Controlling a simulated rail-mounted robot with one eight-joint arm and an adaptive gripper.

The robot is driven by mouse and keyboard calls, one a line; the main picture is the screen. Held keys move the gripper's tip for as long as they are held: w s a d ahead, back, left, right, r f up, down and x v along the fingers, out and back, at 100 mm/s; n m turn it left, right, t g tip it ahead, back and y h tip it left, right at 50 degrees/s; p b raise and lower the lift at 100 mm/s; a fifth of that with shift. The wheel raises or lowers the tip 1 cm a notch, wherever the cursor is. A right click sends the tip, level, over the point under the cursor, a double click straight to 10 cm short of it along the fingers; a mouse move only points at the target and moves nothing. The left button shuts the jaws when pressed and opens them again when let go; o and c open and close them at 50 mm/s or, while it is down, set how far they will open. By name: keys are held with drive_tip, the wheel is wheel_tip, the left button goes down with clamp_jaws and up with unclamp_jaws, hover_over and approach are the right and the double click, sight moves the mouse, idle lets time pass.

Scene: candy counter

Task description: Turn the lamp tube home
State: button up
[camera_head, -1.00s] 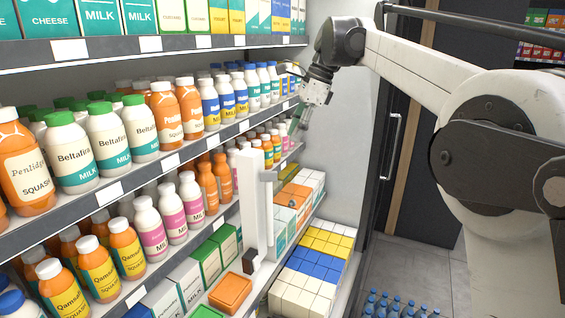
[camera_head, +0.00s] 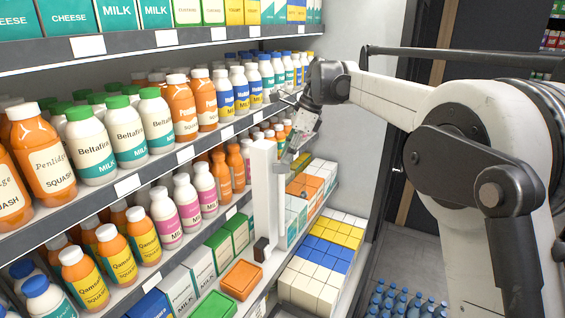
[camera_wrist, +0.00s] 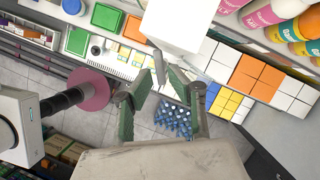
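A tall white upright post (camera_head: 265,195) stands at the shelf front in the head view, with a small dark block near its foot. A pale arm-like bracket sticks out from its right side. Which part is the lamp tube I cannot tell. My gripper (camera_head: 292,160) hangs just right of the post's upper part. In the wrist view my gripper (camera_wrist: 163,75) has its green fingers apart, with floor showing between them. A white block (camera_wrist: 185,20), probably the post's top, lies just beyond the fingertips. Small grey pieces show by the tips; contact is unclear.
Shelves of bottles (camera_head: 130,130) and cartons fill the left. An orange box (camera_head: 241,279) sits near the post's foot, and white, blue and yellow boxes (camera_head: 325,255) lie low to its right. Blue-capped bottles (camera_head: 405,302) stand on the floor.

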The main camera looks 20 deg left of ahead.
sight(282, 164)
drive_tip(key=shift+x, duration=1.75)
drive_tip(key=shift+c, duration=0.5)
clamp_jaws()
drive_tip(key=shift+w+f+n+g, duration=0.1)
drive_tip(key=shift+n+g, duration=0.3)
drive_tip(key=shift+n, duration=0.8)
drive_tip(key=shift+n+g+h, duration=0.3)
drive_tip(key=shift+n+h, duration=0.2)
drive_tip(key=shift+n, duration=0.6)
drive_tip(key=shift+o, duration=0.5)
unclamp_jaws()
